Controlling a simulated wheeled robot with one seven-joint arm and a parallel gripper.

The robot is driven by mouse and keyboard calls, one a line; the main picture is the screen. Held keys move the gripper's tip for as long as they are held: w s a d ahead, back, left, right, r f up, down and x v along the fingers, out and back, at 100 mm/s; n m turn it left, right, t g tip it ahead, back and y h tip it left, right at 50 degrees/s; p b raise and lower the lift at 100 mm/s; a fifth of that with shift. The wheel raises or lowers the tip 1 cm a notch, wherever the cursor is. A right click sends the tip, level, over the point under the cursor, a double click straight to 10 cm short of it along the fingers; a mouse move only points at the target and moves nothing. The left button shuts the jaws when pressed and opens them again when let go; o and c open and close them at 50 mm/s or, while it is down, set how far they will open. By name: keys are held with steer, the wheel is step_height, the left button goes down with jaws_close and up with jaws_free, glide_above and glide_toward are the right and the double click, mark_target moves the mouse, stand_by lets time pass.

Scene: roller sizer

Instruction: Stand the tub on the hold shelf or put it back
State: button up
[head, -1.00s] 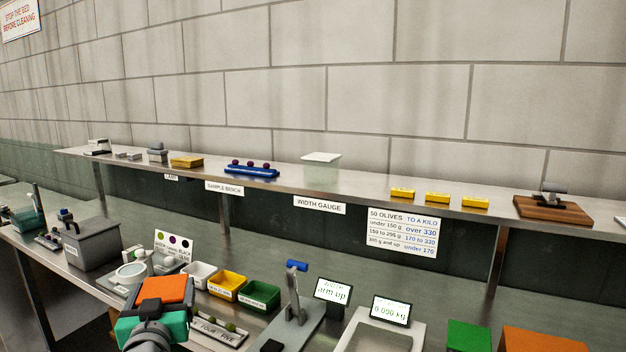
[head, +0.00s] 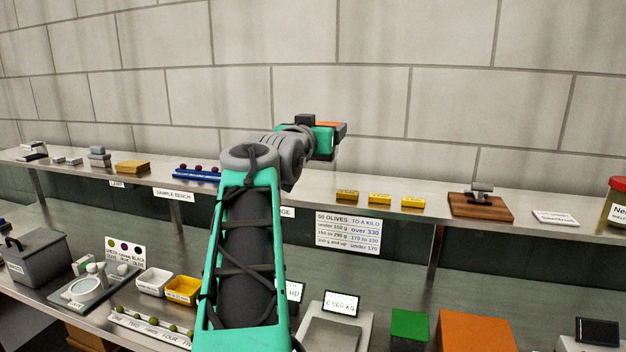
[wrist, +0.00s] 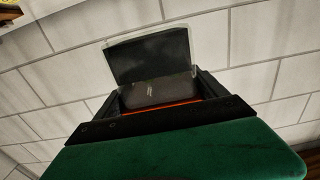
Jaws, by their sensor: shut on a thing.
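My gripper (head: 334,139) is raised over the long steel shelf (head: 363,181), facing the wall. Its jaws are shut on what looks like the clear, see-through tub (wrist: 150,54). In the wrist view the tub stands out beyond the jaws (wrist: 160,95), with a dark panel showing through or on it. In the head view the tub is almost wholly hidden behind the gripper and arm. I cannot tell whether it touches the shelf. No label that I can read marks a hold shelf.
Yellow blocks (head: 380,198), a wooden board with a grey fitting (head: 481,206) and a red-lidded jar (head: 617,203) stand on the shelf to the right. A blue rack (head: 197,174) is to the left. Below are a scale (head: 335,332) and small bins (head: 182,289).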

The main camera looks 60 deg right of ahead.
steer(key=w+d+f+p, duration=0.2)
steer(key=d+f, duration=0.1)
steer(key=f, duration=0.1)
steer(key=w+d+f+p, duration=0.1)
steer(key=w+d+f, duration=0.2)
steer(key=d+f, duration=0.1)
steer(key=w+d+f+p, duration=0.2)
steer(key=d+f, duration=0.2)
steer(key=shift+w+d+p, duration=0.15)
steer(key=shift+d+p, duration=0.1)
steer(key=shift+p, duration=0.05)
steer(key=shift+f, duration=0.3)
steer(key=shift+a, duration=0.1)
steer(key=shift+f, duration=0.1)
steer(key=o, duration=1.5)
steer(key=shift+f, duration=0.25)
steer(key=o, duration=0.4)
steer(key=shift+r, duration=0.1)
steer(key=shift+o, duration=0.2)
